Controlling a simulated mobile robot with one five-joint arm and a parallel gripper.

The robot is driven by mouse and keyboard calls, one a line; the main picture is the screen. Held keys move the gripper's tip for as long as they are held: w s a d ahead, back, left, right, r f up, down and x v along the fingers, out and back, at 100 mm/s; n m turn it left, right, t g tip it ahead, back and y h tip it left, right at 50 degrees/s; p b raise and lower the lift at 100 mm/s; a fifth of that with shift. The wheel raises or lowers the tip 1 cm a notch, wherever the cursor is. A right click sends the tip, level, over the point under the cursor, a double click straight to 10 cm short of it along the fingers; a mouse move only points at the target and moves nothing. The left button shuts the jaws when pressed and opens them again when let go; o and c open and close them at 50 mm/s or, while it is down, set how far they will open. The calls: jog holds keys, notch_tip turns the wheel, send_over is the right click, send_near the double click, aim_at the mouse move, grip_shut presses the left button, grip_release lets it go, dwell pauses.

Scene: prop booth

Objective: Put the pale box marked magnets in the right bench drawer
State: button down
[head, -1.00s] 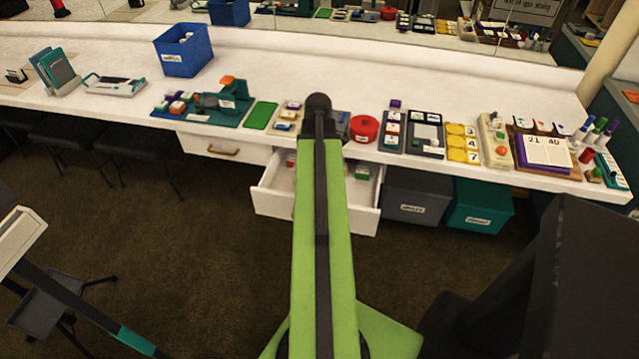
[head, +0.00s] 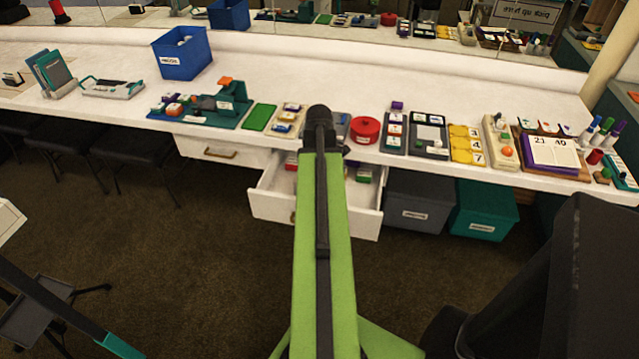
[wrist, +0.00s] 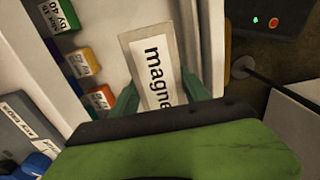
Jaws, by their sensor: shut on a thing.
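The pale box marked magnets (wrist: 155,62) is between the two teal fingers of my gripper (wrist: 160,98) in the wrist view. The right bench drawer (head: 272,206) is pulled open under the bench in the head view. In the wrist view, the box shows over the drawer's interior, close to its white side wall (wrist: 212,40); I cannot tell its height above the drawer floor. My arm hides the gripper and box in the head view.
Small boxes with green (wrist: 58,14), yellow (wrist: 84,62) and orange (wrist: 101,97) faces line the drawer's other side. The left drawer (head: 220,150) is shut. A grey bin (head: 418,200) and a teal bin (head: 484,210) stand right of the open drawer. Bench items crowd the front edge.

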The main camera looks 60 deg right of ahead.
jog(key=shift+f+b, duration=0.35)
jog(key=shift+f, duration=0.15)
jog(key=c, duration=0.5)
grip_release()
jog(key=shift+r, duration=0.15)
notch_tip(320, 180, up, 13)
jog(key=p, duration=1.3)
